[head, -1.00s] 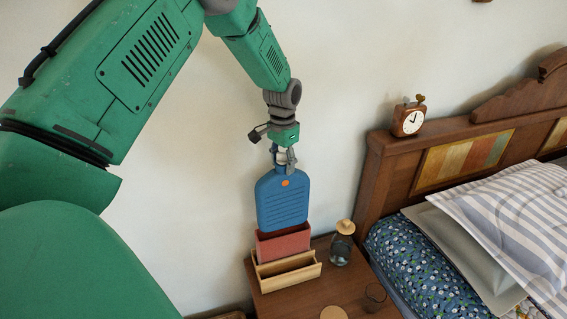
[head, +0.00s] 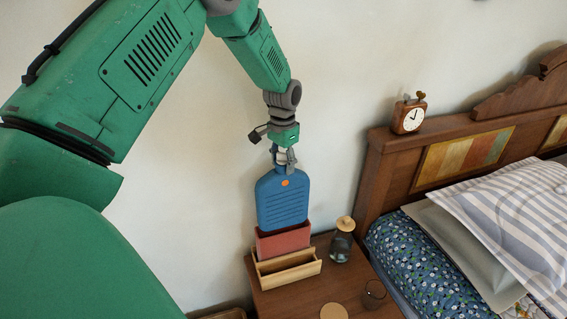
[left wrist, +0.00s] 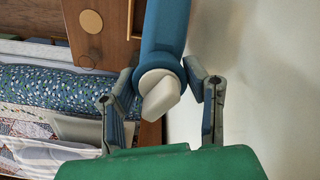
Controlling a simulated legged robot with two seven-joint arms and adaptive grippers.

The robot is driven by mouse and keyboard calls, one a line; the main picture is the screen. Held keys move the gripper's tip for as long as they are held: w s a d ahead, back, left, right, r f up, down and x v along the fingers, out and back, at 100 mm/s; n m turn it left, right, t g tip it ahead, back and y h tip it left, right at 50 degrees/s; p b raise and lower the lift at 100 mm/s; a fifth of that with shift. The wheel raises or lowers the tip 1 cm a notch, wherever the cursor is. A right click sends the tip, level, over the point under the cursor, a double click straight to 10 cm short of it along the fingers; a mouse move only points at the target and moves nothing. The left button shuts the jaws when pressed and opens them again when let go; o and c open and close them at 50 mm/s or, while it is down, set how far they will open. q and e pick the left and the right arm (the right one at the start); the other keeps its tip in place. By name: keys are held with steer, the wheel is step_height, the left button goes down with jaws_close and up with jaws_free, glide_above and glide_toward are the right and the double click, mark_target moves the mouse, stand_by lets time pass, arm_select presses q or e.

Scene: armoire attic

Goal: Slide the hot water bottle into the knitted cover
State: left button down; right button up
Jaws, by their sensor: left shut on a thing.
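The blue hot water bottle (head: 283,207) hangs upright below my left gripper (head: 284,163), with an orange mark near its top. My left gripper is shut on its neck. In the left wrist view the two fingers stand at either side of the white stopper (left wrist: 158,90), and the blue bottle (left wrist: 166,28) extends beyond it. My right gripper is not in view.
The wooden holder (head: 288,272) stands on the nightstand (head: 300,300). A corked glass jar (head: 341,245), a glass (head: 374,293) and a round coaster (head: 334,312) are nearby. The bed's headboard with a clock (head: 409,117) is at right; the wall is behind.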

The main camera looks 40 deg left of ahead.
mark_target(283, 180)
arm_select(q)
steer(key=shift+w+r, duration=0.1)
steer(key=shift+r, duration=0.05)
stand_by(0.6)
steer(key=shift+f, duration=1.15)
stand_by(1.1)
stand_by(0.8)
steer(key=shift+f+b, duration=1)
steer(key=shift+f, duration=0.95)
stand_by(0.9)
steer(key=shift+f, duration=0.2)
